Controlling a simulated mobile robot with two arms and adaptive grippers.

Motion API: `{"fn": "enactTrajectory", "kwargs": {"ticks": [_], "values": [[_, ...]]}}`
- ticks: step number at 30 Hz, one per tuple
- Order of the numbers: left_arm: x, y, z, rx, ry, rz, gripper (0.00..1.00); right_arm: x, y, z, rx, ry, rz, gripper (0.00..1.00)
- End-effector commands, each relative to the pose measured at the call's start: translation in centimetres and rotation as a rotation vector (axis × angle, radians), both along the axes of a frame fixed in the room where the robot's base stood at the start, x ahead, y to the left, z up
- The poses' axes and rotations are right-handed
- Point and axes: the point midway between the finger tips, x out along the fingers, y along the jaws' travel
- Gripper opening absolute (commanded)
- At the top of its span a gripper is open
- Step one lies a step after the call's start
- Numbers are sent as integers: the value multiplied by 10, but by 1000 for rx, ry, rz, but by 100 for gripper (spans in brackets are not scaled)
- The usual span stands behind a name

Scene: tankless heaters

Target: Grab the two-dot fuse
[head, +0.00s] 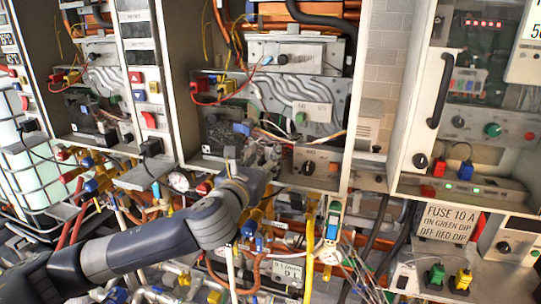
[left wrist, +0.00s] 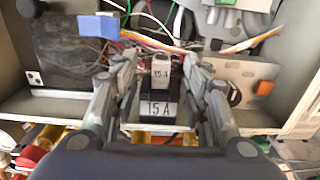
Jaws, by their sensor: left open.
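My left gripper (head: 268,156) is in front of the lower part of the middle open cabinet, its arm coming in from the left. In the left wrist view my left gripper (left wrist: 160,68) is open. A small pale block marked 15 A (left wrist: 161,74) shows between its fingers, and I cannot tell if they touch it. A larger 15 A label (left wrist: 158,109) is nearer the camera. I cannot make out a two-dot mark on any part. A red plug-like part (head: 439,168) and a blue one (head: 465,171) sit in the right cabinet. My right gripper is not in view.
A sign reading FUSE 10 A (head: 450,222) hangs below the right cabinet. A green part (head: 435,275) and a yellow part (head: 462,279) stand on a grey box under it. Loose wires (left wrist: 165,42) cross behind the fingers. Pipes and valves crowd the area below.

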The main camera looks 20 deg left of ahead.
Motion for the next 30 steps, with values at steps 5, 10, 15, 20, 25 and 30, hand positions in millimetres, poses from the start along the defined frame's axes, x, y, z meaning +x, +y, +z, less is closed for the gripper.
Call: {"fn": "enactTrajectory", "kwargs": {"ticks": [5,10,15,20,25,30], "values": [[10,-1,1,-1,0,0,42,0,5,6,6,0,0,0],[31,-2,1,-3,1,1,42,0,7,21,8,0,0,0],[51,-3,-2,-2,0,1,42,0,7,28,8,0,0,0],[58,-3,-3,-1,0,1,42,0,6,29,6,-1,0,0],[58,-3,-4,-2,-1,0,42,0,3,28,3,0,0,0],[58,-3,-4,-2,-1,0,10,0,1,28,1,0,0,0]]}}
